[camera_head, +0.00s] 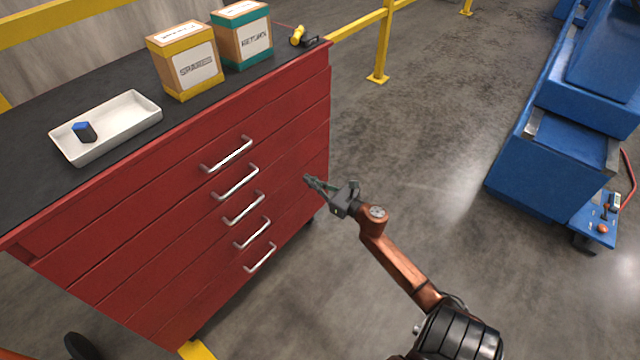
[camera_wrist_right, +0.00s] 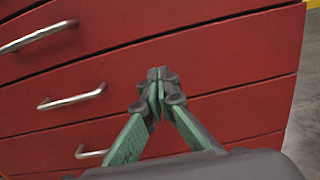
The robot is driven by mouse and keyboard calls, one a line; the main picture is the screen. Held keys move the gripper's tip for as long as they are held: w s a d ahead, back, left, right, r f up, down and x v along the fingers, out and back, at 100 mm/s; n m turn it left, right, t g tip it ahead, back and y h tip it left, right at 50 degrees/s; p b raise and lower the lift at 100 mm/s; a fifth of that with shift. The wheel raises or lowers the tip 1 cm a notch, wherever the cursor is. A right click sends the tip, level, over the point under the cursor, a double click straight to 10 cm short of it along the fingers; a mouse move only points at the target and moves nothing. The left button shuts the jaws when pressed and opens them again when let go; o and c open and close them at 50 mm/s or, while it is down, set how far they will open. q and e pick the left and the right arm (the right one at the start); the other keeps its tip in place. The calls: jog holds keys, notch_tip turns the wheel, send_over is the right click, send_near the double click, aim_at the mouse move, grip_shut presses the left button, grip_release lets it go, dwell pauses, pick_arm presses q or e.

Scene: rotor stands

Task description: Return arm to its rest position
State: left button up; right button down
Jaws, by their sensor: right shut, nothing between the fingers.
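My right arm reaches in from the lower right in the head view. Its gripper (camera_head: 312,182) is shut and empty, in front of the right part of the red drawer cabinet (camera_head: 310,120). In the right wrist view the fingertips (camera_wrist_right: 157,80) meet, with the cabinet's drawer fronts (camera_wrist_right: 220,65) behind them. I cannot tell from these views how wide the gap to the cabinet is. The drawers look closed. My left gripper is not in view.
On the black cabinet top lie a white tray (camera_head: 130,110) holding a blue and black object (camera_head: 84,131), a yellow-edged box (camera_head: 185,60), a teal-edged box (camera_head: 243,35) and a yellow-handled tool (camera_head: 298,36). Yellow rails (camera_head: 385,45) stand behind. Blue machinery (camera_head: 545,160) is right; floor between is clear.

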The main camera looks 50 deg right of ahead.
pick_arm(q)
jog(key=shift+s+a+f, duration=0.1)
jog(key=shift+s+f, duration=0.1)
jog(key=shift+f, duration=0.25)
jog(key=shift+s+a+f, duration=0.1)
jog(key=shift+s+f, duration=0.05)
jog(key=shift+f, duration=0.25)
pick_arm(e)
jog(key=shift+s, duration=1.55)
